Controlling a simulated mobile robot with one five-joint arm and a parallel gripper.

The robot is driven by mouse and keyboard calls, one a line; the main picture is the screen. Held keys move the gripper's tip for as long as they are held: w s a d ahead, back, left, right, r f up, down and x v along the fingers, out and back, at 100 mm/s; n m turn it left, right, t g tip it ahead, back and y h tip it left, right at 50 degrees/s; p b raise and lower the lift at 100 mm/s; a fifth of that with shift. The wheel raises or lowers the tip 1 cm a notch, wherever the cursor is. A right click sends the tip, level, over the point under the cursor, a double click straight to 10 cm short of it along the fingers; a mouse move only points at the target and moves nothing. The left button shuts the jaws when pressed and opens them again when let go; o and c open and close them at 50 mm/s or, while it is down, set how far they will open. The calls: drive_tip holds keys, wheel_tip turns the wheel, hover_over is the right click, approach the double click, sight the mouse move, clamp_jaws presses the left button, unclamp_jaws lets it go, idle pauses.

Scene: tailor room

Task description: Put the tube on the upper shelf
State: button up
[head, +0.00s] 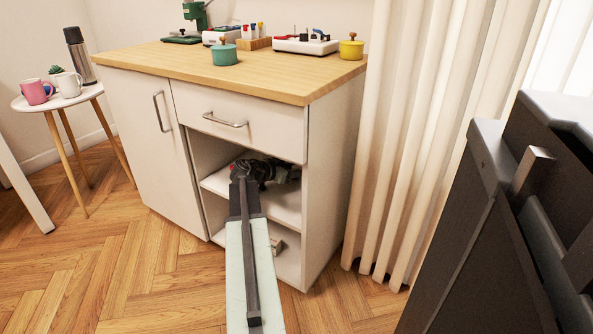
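The white cabinet has an open compartment with an upper shelf (283,208) and a lower shelf (289,268). My arm reaches into this compartment from the front. My dark gripper (268,172) is at the upper shelf, just under the drawer. Its fingers are small and dark, and I cannot tell whether they are open or shut, or whether they hold anything. I cannot make out a separate tube in the compartment. A tiny red spot shows at the left of the gripper. A small greyish-beige object (278,245) is on the lower shelf, partly behind my arm.
Above is a closed drawer (240,118); left is a closed door (140,130). The wooden top (160,62) carries a teal pot (224,55), a yellow pot (351,50), a white device (303,46) and a small rack (254,43). A curtain hangs right; floor in front is clear.

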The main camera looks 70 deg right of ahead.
drive_tip(key=p+v, duration=0.4)
drive_tip(key=v, duration=0.7)
drive_tip(key=shift+a+r+p, duration=0.2)
drive_tip(key=shift+r+p, duration=0.05)
drive_tip(key=shift+p, duration=0.05)
drive_tip(key=shift+w+a, duration=0.2)
drive_tip(key=shift+a, duration=0.05)
drive_tip(key=shift+w, duration=0.1)
idle(0.5)
